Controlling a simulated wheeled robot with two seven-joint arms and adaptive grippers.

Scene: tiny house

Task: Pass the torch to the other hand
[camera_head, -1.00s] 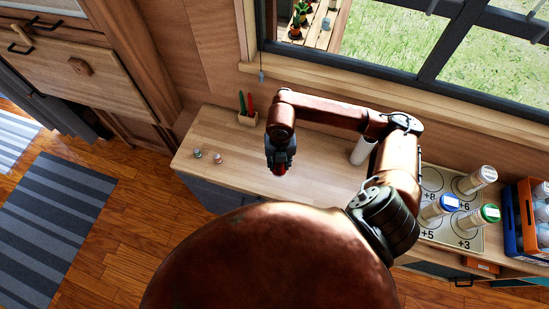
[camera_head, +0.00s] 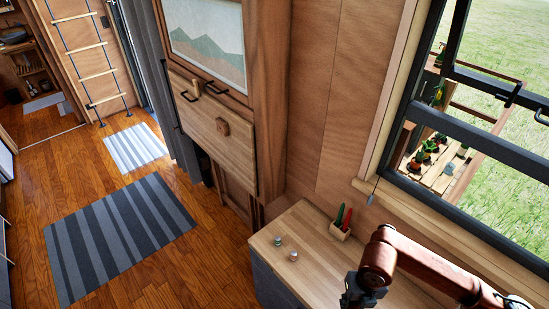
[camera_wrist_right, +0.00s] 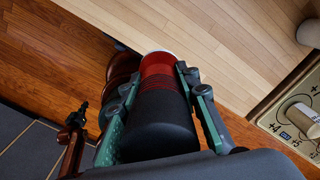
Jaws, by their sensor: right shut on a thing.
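The torch (camera_wrist_right: 155,115) is a cylinder with a black body and a red ribbed band towards its far end, seen in the right wrist view. My right gripper (camera_wrist_right: 160,83) is shut on it, with one green finger along each side. In the head view my right gripper (camera_head: 361,291) is at the bottom edge, by the wooden counter, and the torch is not visible there.
The wooden counter (camera_head: 318,262) bears two small metallic pieces (camera_head: 286,247) and a holder with red and green items (camera_head: 341,229). A wall cabinet (camera_head: 210,110) and a window (camera_head: 470,130) flank it. A numbered board (camera_wrist_right: 292,112) shows in the wrist view. Floor with striped rugs lies left.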

